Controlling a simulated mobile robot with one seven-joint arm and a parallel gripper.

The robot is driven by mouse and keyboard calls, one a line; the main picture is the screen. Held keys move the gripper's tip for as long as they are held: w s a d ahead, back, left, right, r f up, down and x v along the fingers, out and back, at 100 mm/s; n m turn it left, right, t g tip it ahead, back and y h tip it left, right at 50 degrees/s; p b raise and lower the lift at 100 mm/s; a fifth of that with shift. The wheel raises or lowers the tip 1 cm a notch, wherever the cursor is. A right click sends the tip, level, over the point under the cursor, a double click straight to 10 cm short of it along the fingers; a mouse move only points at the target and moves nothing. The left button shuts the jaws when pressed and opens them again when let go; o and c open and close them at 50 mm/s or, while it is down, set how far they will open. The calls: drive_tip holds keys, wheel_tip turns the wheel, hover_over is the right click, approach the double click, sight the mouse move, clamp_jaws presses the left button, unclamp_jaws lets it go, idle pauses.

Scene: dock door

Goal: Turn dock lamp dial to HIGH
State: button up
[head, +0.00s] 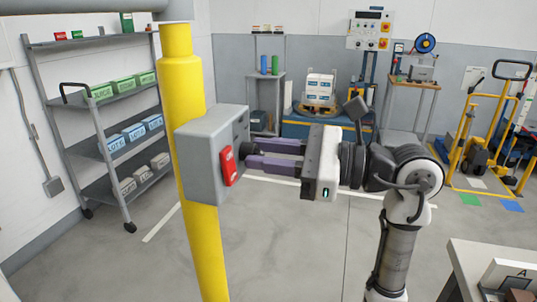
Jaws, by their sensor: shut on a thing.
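A grey control box (204,165) is mounted on a yellow post (181,75). A red switch or handle (228,167) sits on its front side. My gripper (250,154) reaches in from the right, its two purple fingers level and shut on the dark dial (246,150) on the box's right face. The fingertips hide most of the dial. I cannot read its setting or any markings around it from this view.
A grey shelf cart (115,135) with several labelled boxes stands behind the post at left. A yellow pallet jack (480,135) stands at far right, and a table corner (465,262) juts in at lower right. The floor between is clear.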

drive_tip(key=m+t+b, duration=0.1)
drive_tip(key=m+b, duration=0.2)
drive_tip(key=m, duration=1.3)
drive_tip(key=shift+m, duration=0.3)
drive_tip(key=m, duration=0.5)
idle(0.3)
drive_tip(key=o, duration=1)
drive_tip(key=shift+s+d+f, duration=0.1)
drive_tip(key=b+v, duration=0.3)
drive_tip(key=v, duration=1)
drive_tip(key=shift+s+d, duration=0.25)
drive_tip(key=shift+f, duration=0.15)
